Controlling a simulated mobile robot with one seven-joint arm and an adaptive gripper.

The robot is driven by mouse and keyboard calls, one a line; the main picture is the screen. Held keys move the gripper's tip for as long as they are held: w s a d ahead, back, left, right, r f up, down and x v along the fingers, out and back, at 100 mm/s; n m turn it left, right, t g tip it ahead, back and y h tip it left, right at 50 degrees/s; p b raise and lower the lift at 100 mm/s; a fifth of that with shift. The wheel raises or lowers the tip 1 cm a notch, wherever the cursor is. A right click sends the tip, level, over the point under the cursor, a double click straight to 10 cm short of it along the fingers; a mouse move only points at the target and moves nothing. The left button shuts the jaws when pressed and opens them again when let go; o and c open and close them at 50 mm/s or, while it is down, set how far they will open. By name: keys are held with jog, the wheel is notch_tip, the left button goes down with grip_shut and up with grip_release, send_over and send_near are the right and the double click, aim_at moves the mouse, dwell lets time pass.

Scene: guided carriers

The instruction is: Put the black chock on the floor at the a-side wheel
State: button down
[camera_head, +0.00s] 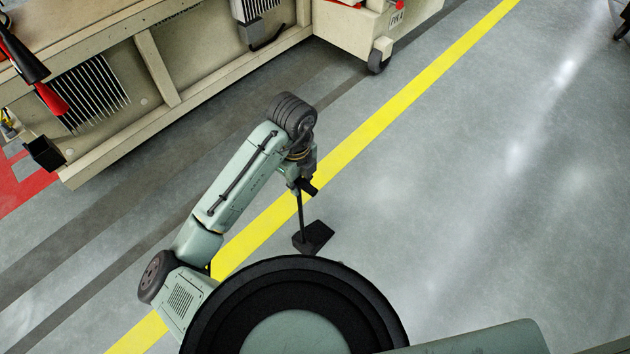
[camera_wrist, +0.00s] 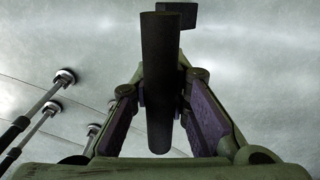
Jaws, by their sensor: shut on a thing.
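The black chock (camera_head: 316,236) is a dark block with a long upright black handle (camera_head: 300,213). My gripper (camera_head: 304,186) is shut on the handle above the block, right of the yellow line. In the wrist view my gripper (camera_wrist: 165,105) has its purple-padded fingers on either side of the black handle (camera_wrist: 160,60), with part of the chock block (camera_wrist: 178,14) beyond it. I cannot tell whether the block touches the floor. A dark wheel (camera_head: 379,61) stands under the right corner of the beige carrier (camera_head: 345,35); no a-side marking is readable.
A yellow floor line (camera_head: 400,100) runs diagonally between the carrier and my base. Dark stripes cross the floor left of it. A red-marked area (camera_head: 22,190) and a black bracket (camera_head: 45,153) lie at the left. The floor (camera_head: 480,200) on the right is clear.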

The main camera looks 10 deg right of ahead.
jog(key=shift+a+r, duration=0.3)
jog(key=shift+a, duration=0.2)
jog(key=shift+a+r, duration=0.1)
jog(key=shift+r, duration=0.15)
jog(key=shift+r+p, duration=2.05)
jog(key=shift+r, duration=0.1)
